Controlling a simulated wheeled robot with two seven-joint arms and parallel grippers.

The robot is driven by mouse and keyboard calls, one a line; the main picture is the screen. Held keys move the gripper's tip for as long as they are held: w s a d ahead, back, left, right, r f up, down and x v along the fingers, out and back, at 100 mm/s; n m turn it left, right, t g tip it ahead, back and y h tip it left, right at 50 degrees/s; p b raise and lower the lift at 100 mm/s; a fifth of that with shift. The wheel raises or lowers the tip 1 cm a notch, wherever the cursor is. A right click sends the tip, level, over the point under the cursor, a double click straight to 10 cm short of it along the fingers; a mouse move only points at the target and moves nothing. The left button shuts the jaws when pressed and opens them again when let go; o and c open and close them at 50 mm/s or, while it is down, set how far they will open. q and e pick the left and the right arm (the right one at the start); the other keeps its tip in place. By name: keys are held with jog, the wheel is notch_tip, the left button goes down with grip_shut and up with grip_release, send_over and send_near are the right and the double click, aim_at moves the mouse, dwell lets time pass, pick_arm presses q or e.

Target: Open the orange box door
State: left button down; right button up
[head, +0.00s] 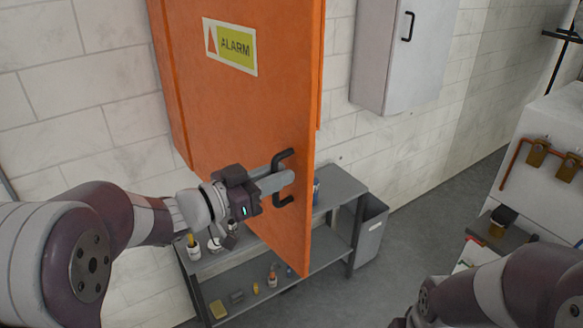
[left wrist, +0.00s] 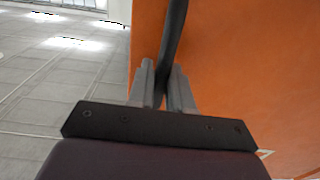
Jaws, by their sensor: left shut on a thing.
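The orange box door (head: 240,110) fills the middle of the head view and bears a yellow ALARM sign. Its free right edge appears swung out from the orange box (head: 320,65) behind it, so it looks partly open. A dark handle (head: 283,202) sits near that edge. My left gripper (head: 282,181) is shut on the handle. In the left wrist view, the fingers (left wrist: 168,88) close around the dark bar of the handle (left wrist: 174,35) beside the orange door face (left wrist: 235,80). My right gripper is not visible; only part of its arm shows at the lower right.
A grey shelf (head: 340,190) with small items stands below and behind the door. A grey bin (head: 370,232) is beside it. A grey wall cabinet (head: 400,60) hangs to the right. Open floor (head: 430,215) lies between the shelf and the right-hand equipment.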

pick_arm(q)
jog(key=shift+s+a+r, duration=0.2)
jog(key=shift+s+a, duration=0.05)
jog(key=shift+a, duration=0.1)
jog(key=c, duration=1.2)
grip_release()
jog(key=shift+f, duration=0.1)
jog(key=b+v, duration=0.4)
jog(key=v, duration=0.8)
jog(key=shift+s+a, duration=0.25)
